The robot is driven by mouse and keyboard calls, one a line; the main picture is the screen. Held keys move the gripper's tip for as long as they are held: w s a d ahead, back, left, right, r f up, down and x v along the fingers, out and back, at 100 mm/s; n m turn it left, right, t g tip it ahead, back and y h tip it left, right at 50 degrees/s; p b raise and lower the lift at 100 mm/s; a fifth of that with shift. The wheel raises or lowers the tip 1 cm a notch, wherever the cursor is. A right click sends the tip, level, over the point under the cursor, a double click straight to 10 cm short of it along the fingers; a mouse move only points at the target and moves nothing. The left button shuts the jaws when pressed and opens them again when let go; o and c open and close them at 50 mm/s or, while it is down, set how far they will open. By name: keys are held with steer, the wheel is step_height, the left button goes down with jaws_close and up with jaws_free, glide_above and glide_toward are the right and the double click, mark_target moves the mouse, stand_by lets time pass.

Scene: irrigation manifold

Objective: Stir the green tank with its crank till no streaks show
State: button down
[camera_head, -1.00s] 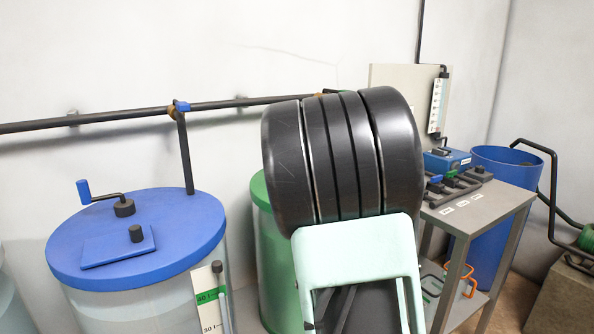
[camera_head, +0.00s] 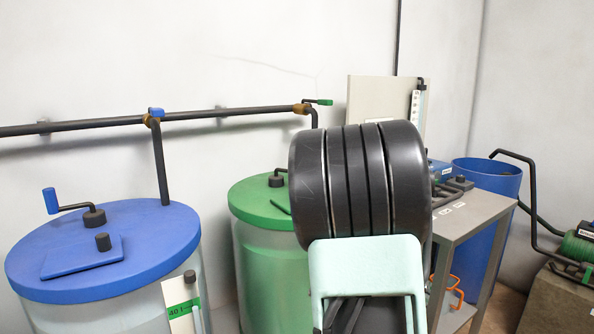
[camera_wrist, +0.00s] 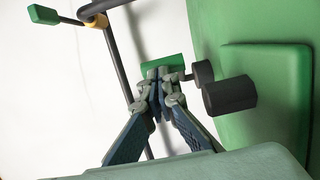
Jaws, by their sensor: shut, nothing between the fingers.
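The green tank (camera_head: 266,280) stands in the middle of the head view, its green lid (camera_head: 248,205) partly hidden by my arm. A black crank hub (camera_head: 277,181) shows on the lid. In the wrist view the lid (camera_wrist: 225,40) fills the right side. There the crank's green handle (camera_wrist: 180,64) and black hub (camera_wrist: 203,73) show beside a larger black knob (camera_wrist: 230,96). My gripper (camera_wrist: 160,76) is shut and empty, its fingertips in front of the handle and overlapping it in view. I cannot tell whether they touch. Streaks in the tank cannot be made out.
A blue-lidded tank (camera_head: 105,245) with a crank stands left. A wall pipe (camera_head: 225,113) runs behind, with a green valve handle (camera_head: 318,102) above the green tank. A grey bench (camera_head: 470,212), blue barrel (camera_head: 490,190) and green pump (camera_head: 580,246) stand right.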

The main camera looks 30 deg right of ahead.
steer(key=shift+w+d+n+y, duration=0.25)
steer(key=shift+d+n+y, duration=0.4)
steer(key=shift+y, duration=0.45)
steer(key=shift+w+d, duration=0.35)
steer(key=shift+d, duration=0.1)
